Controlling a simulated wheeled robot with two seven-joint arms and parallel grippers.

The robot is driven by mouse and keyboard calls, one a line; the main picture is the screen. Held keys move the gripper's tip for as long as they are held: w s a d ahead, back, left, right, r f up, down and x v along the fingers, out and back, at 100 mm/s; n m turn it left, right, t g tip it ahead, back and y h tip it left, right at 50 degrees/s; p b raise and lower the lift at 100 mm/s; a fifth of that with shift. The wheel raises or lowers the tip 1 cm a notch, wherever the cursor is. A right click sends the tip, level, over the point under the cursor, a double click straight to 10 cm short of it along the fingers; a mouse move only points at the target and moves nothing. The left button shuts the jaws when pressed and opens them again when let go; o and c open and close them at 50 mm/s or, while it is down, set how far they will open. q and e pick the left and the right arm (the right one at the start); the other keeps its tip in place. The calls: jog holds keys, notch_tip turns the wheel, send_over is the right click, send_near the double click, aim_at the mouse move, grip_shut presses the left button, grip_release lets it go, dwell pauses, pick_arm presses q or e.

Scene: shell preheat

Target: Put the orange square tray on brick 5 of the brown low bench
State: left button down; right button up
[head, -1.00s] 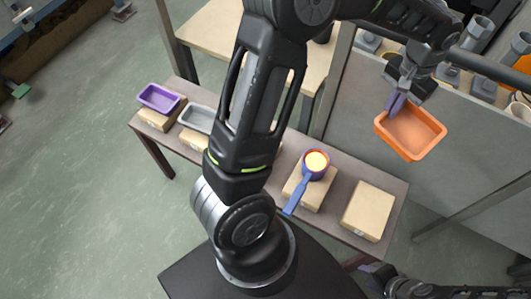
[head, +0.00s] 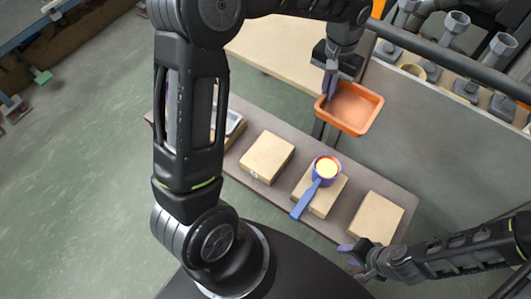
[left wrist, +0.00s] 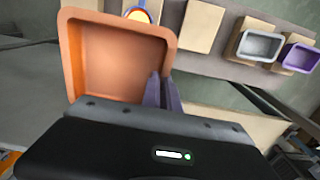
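My left gripper (head: 333,84) is shut on the left wall of the orange square tray (head: 352,108), holding it in the air beyond the bench. The tray looks empty; it also shows large in the left wrist view (left wrist: 112,62), beside the purple fingers (left wrist: 163,92). The brown low bench (head: 238,176) carries a row of tan bricks. The rightmost brick (head: 376,217) is bare, as is the middle brick (head: 266,157). I cannot read brick numbers. My right gripper (head: 352,256) is empty, with fingertips apart, near the bench's front right edge.
A blue-handled pan (head: 318,181) with yellow contents sits on the brick between the bare ones. A grey tray (left wrist: 260,46) and purple tray (left wrist: 301,57) sit on the other bricks. A grey panel (head: 430,140) stands behind the bench.

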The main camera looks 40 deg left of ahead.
pick_arm(q)
jog(key=s+a+f+b, duration=0.5)
jog(key=a+f, duration=0.3)
jog(key=a, duration=0.1)
jog(key=s+a+f+b, duration=0.4)
jog(key=a+f+b, duration=0.1)
jog(key=a+f, duration=0.4)
jog(key=shift+s+a+f+b, duration=0.2)
jog(key=shift+s+a+b, duration=0.05)
jog(key=shift+s+b, duration=0.15)
jog(key=shift+f, duration=3.15)
jog(key=shift+f+b, duration=0.35)
jog(key=shift+f, duration=1.5)
